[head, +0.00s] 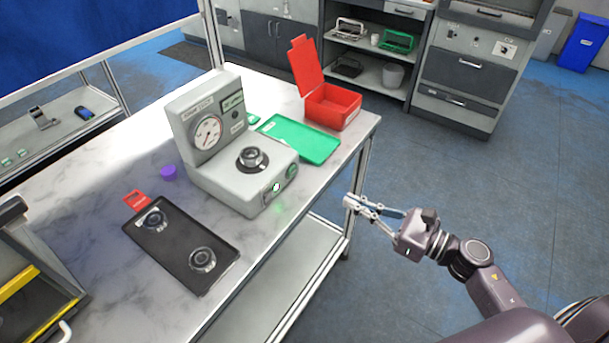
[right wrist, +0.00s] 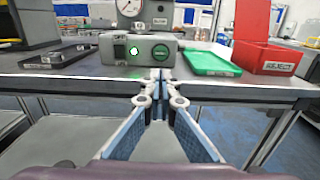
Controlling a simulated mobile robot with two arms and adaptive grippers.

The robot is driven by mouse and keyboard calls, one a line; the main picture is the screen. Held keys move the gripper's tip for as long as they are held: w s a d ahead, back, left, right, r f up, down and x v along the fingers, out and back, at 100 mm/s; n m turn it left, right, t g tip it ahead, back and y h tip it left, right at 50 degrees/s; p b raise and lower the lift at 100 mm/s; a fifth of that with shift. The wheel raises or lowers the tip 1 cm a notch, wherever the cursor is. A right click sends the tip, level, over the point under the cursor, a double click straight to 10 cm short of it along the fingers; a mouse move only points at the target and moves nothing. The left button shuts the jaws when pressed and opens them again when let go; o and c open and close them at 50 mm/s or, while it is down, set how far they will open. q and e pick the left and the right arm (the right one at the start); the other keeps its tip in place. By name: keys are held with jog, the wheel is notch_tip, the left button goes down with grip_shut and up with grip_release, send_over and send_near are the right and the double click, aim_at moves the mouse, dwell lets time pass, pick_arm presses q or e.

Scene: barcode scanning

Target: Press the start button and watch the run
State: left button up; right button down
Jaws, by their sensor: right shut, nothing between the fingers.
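The grey test machine (head: 228,178) stands on the marble-topped table, with a dial gauge (head: 207,132) on its upright back. A dark round part (head: 252,158) sits on its top. On its front face are a green button (right wrist: 161,52) and a bright green-lit lamp (right wrist: 134,50); the button (head: 292,171) and lamp also show in the head view. My right gripper (head: 351,203) is shut and empty, off the table's edge and apart from the machine's front. In the right wrist view its fingertips (right wrist: 155,76) point towards the machine, just below the button. My left gripper is not in view.
A black tray (head: 160,249) holds two round parts. A green tray (head: 312,143) and an open red bin (head: 333,106) marked REJECT stand beyond the machine. The floor at right is clear.

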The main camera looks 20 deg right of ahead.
jog(key=shift+r, duration=0.1)
jog(key=p, duration=0.5)
send_near(293, 173)
jog(key=x, duration=0.5)
jog(key=shift+w+a+r, duration=0.1)
jog(key=shift+w+r, duration=0.15)
jog(key=shift+w, duration=0.1)
jog(key=shift+w+a+f, duration=0.15)
jog(key=shift+w+a, duration=0.25)
jog(key=shift+w, duration=0.05)
jog(key=shift+w+a+f, duration=0.1)
